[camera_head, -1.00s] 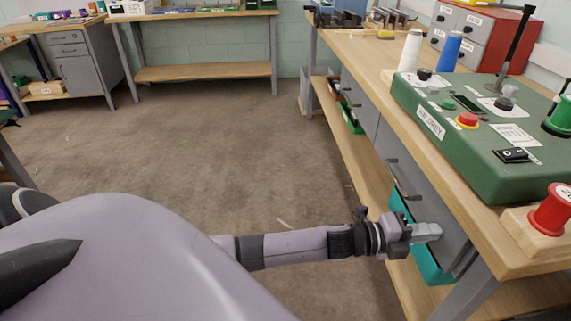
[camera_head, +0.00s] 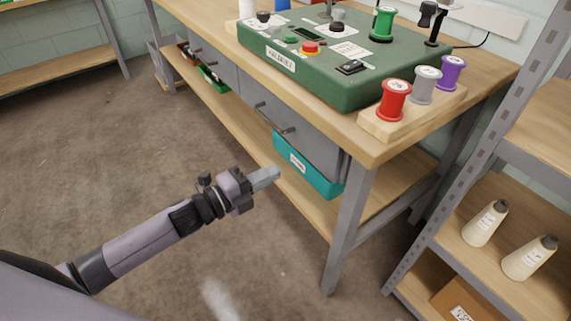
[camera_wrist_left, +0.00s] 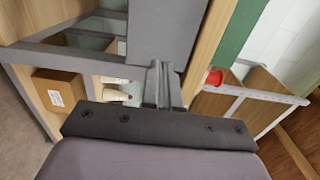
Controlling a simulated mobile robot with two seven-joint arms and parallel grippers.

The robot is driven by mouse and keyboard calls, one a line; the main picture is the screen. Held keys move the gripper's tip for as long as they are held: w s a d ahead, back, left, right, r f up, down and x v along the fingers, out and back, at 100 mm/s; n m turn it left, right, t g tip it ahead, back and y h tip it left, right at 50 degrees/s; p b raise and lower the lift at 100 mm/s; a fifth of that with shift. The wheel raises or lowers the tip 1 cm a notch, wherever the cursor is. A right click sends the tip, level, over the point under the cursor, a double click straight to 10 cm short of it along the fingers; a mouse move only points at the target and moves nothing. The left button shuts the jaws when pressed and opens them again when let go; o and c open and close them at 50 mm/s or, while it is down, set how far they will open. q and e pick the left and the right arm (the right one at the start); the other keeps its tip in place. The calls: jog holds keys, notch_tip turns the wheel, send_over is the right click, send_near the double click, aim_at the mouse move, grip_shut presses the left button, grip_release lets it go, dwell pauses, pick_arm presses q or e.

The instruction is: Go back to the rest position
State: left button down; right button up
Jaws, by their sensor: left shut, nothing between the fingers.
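My left gripper (camera_head: 265,178) is shut and empty in the head view. It is held out in front of the workbench, close to the teal bin (camera_head: 307,165) under the drawer, with the floor below it. In the left wrist view its closed fingers (camera_wrist_left: 162,84) point toward the grey drawer front and the wooden bench edge. My right gripper is in neither view.
The workbench (camera_head: 385,150) carries a green machine (camera_head: 340,75) and a wooden block with red (camera_head: 394,100), grey and purple spools. The floor (camera_head: 110,150) at the left is open.

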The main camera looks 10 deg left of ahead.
pick_arm(q)
jog(key=s+a+f+n+g+y+p, duration=0.1)
jog(key=s+n+y+p, duration=0.3)
jog(key=s+n, duration=0.7)
jog(key=s+a+f+n+g+y+p, duration=0.2)
jog(key=s+n+y+p, duration=0.3)
jog(key=s+n, duration=0.5)
jog(key=a+f+n+p, duration=0.1)
jog(key=n+p, duration=0.1)
jog(key=n, duration=0.1)
jog(key=shift+s+a+y, duration=0.25)
jog(key=shift+s+y, duration=0.05)
jog(key=shift+s, duration=0.1)
